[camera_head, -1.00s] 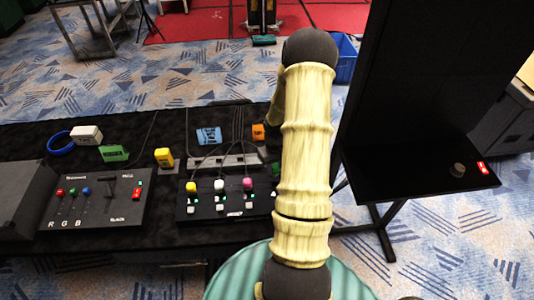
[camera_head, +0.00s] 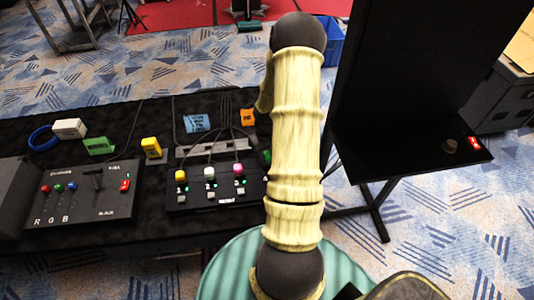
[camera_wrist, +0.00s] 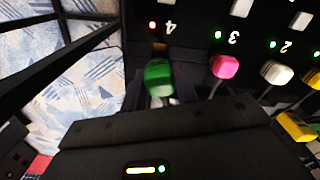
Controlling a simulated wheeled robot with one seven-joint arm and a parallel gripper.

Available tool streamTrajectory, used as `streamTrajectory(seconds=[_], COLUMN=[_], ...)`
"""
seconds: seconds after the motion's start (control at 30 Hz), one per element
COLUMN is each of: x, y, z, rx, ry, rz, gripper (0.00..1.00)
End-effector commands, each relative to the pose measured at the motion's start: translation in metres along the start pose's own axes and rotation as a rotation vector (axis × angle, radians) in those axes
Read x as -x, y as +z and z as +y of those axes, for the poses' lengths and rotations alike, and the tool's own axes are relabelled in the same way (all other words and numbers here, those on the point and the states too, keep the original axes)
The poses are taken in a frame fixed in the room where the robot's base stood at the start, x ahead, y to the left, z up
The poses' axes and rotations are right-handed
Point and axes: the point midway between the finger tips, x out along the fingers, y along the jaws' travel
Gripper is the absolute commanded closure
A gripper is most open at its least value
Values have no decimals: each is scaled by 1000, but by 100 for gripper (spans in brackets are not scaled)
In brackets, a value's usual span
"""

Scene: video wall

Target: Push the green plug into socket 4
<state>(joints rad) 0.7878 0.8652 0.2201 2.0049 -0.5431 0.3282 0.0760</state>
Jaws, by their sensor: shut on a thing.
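The green plug (camera_wrist: 158,78) is in the middle of the wrist view, just below the red light and label of socket 4 (camera_wrist: 168,27). My gripper (camera_wrist: 164,99) is shut on it; the fingers are mostly hidden, with a pale bit showing under the plug. The plug looks close to socket 4, but I cannot tell whether it touches. In the head view my arm hides the gripper and socket 4; a bit of green (camera_head: 266,157) shows beside the arm.
Pink (camera_wrist: 224,67) and white (camera_wrist: 277,73) plugs sit at sockets 3 and 2 beside green lights, with a yellow plug (camera_wrist: 296,126) further right. A slider panel (camera_head: 85,195) stands left on the black table. A tall black screen (camera_head: 425,70) stands right.

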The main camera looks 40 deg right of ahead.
Motion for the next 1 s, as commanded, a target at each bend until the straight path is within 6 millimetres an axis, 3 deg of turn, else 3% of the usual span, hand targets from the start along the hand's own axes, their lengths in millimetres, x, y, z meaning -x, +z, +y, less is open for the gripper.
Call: streamTrajectory(seconds=[0.33, 1.0], x=[-27, -28], y=[0, 0], z=[0, 0], rx=[0, 0], ry=[0, 0], rz=[0, 0], gripper=[93, 93])
